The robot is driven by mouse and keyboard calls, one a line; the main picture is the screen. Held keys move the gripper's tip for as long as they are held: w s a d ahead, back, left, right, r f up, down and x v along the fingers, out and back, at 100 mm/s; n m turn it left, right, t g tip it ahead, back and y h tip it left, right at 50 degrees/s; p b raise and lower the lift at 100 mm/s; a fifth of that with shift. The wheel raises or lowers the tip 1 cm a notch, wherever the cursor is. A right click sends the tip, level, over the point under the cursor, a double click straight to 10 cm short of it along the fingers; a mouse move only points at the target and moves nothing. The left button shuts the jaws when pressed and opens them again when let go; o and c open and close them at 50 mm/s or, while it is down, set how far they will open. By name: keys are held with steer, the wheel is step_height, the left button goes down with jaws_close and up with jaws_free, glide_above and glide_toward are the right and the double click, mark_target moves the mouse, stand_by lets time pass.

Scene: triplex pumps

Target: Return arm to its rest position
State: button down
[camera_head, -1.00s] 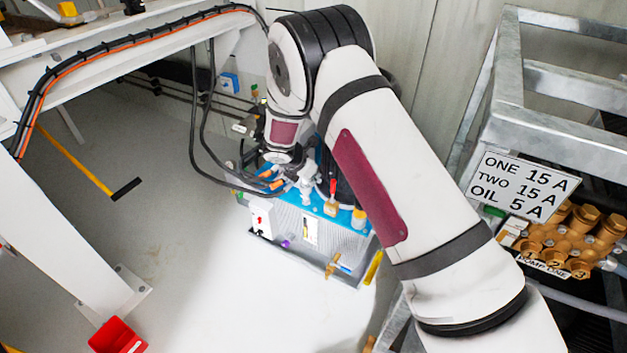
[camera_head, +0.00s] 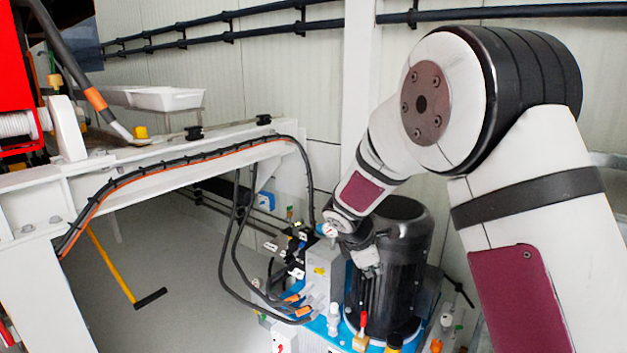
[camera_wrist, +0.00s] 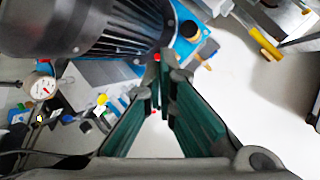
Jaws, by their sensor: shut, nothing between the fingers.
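My gripper (camera_wrist: 162,75) shows in the wrist view with its two dark green fingers brought together at the tips, empty. It is above the floor, beside the pump unit and not visibly touching it. The gripper itself cannot be made out there. The motor also shows in the wrist view (camera_wrist: 85,25) at upper left, close to the fingers.
The motor stands on a blue-topped unit (camera_head: 318,326) with hoses and fittings. A round gauge (camera_wrist: 40,87) is left of my fingers. A white beam (camera_head: 165,160) with cables spans the left. A yellow handle (camera_wrist: 264,44) lies at upper right. Pale floor (camera_wrist: 245,100) is open to the right.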

steer(key=s+d+r+m+y, duration=0.1)
steer(key=s+d+r+m, duration=0.2)
steer(key=s+r+m, duration=0.5)
steer(key=s+d+r+m+y, duration=0.1)
steer(key=s+d+r+m, duration=0.25)
steer(key=s+r, duration=0.8)
steer(key=s+a+f+m+g+y, duration=0.1)
steer(key=s+f+m+g, duration=0.2)
steer(key=s, duration=1.1)
steer(key=s+f+m+g+y, duration=0.15)
steer(key=s+m, duration=0.25)
steer(key=s, duration=1)
step_height(320, 180, up, 20)
steer(key=t+p, duration=0.4)
steer(key=p, duration=1.4)
steer(key=shift+w+a+p, duration=0.25)
steer(key=shift+w+p, duration=0.1)
